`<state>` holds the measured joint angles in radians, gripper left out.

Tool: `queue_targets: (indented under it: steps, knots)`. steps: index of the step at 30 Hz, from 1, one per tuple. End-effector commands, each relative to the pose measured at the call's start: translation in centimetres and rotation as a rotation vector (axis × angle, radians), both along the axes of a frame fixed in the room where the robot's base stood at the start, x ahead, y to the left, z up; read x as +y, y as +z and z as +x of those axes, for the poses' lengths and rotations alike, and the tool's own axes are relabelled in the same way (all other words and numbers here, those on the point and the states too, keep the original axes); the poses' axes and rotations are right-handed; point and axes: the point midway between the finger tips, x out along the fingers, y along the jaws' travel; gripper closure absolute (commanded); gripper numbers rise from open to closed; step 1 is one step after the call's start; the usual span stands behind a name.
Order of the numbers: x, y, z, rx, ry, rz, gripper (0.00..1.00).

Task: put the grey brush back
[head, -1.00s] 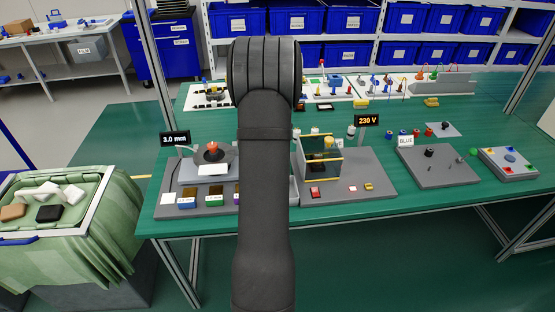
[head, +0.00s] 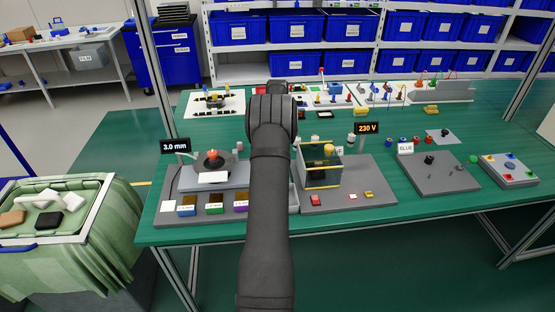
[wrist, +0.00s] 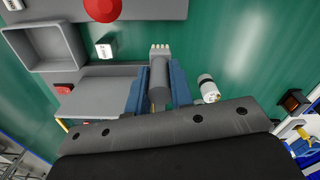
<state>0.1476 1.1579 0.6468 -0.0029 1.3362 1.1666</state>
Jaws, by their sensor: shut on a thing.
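In the wrist view, the grey brush (wrist: 160,78) is a grey cylinder with pale bristle tips at its far end. It sits between the two blue fingers of my gripper (wrist: 160,88), which are shut on it. Its near end is hidden by the gripper body. Green bench top shows beyond the bristles, and a grey fixture is just to the left. In the head view, my arm hides the gripper and brush. The pictures do not show clearly which spot is the brush's place.
A white cylinder (wrist: 208,89) is close to the right finger. A grey open-topped box (wrist: 50,46) and a red knob (wrist: 103,7) lie to the left. Green bench (head: 440,215) is bare at the front right.

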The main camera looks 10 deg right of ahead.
Motion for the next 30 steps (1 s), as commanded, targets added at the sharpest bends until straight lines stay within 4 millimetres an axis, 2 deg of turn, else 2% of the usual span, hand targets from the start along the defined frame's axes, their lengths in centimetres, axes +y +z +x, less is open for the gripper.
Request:
queue_targets:
  steps: [1,3,10,15,27,28,30]
  knots:
    - [0.0,-1.1,-0.1,0.004,0.001,0.001,1.0]
    - [0.0,-2.1,-0.1,0.001,0.001,0.001,1.0]
    - [0.0,-4.0,0.0,0.001,0.003,0.0,1.0]
    - [0.0,-6.5,-0.1,0.002,0.003,0.0,1.0]
    - [0.0,-7.2,0.0,0.0,0.003,0.0,1.0]
    - [0.0,-7.2,0.0,-0.001,0.003,0.0,0.78]
    - [0.0,-7.2,0.0,-0.001,0.003,0.0,0.64]
